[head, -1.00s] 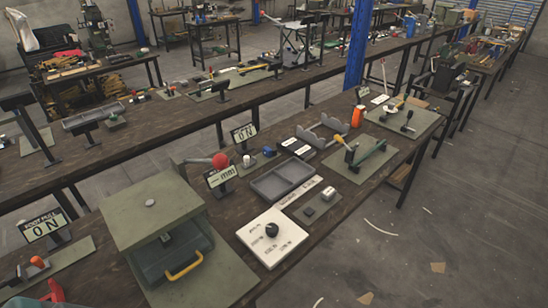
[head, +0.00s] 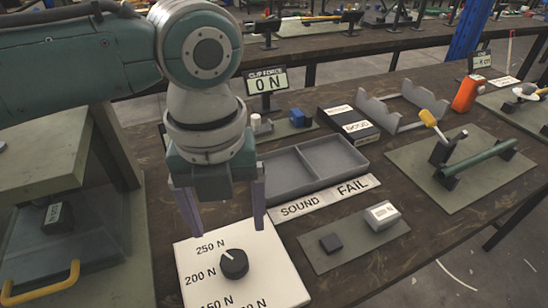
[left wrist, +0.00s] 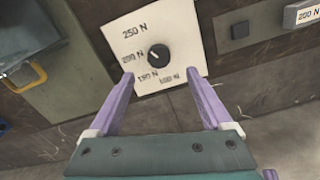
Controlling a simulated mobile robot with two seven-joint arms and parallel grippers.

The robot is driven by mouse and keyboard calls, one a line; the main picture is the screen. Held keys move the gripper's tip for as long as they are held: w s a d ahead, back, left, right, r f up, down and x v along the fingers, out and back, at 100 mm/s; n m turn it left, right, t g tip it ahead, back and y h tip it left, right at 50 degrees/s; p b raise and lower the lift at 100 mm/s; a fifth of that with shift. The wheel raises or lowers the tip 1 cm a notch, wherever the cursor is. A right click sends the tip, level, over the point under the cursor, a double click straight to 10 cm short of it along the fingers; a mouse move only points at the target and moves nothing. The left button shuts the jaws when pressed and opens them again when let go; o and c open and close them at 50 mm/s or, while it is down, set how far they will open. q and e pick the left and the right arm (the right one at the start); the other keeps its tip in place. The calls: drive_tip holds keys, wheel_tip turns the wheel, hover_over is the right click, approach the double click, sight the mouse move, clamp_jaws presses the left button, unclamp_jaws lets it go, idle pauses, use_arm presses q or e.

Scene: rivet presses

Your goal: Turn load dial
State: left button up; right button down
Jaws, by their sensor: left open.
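The load dial (head: 234,264) is a round black knob with a white pointer mark, on a white panel (head: 268,278) printed with force values, including 250 N and 200 N. Its pointer slants up and left, on the side of those two values. In the left wrist view the dial (left wrist: 158,55) lies just past the fingertips, roughly midway between them. My left gripper (head: 221,222) is open and empty, pointing down above the panel with its purple fingers apart. In the left wrist view my left gripper (left wrist: 159,76) does not appear to touch the dial. My right gripper is not in view.
A grey divided tray (head: 312,165) and a SOUND/FAIL strip (head: 325,199) lie behind the panel. A mat (head: 355,242) with a dark block and a white display is to its right. A green press with a yellow handle (head: 45,285) stands left. A CLIP FORCE display (head: 266,82) stands behind.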

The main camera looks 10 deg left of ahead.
sight(234, 260)
use_arm(q)
drive_tip(key=f, duration=0.2)
drive_tip(key=f+b, duration=0.1)
drive_tip(key=f, duration=0.2)
drive_tip(key=f+b, duration=0.1)
drive_tip(key=f, duration=0.2)
drive_tip(key=shift+s+f, duration=0.25)
drive_tip(key=shift+s, duration=0.05)
drive_tip(key=shift+f, duration=0.25)
clamp_jaws()
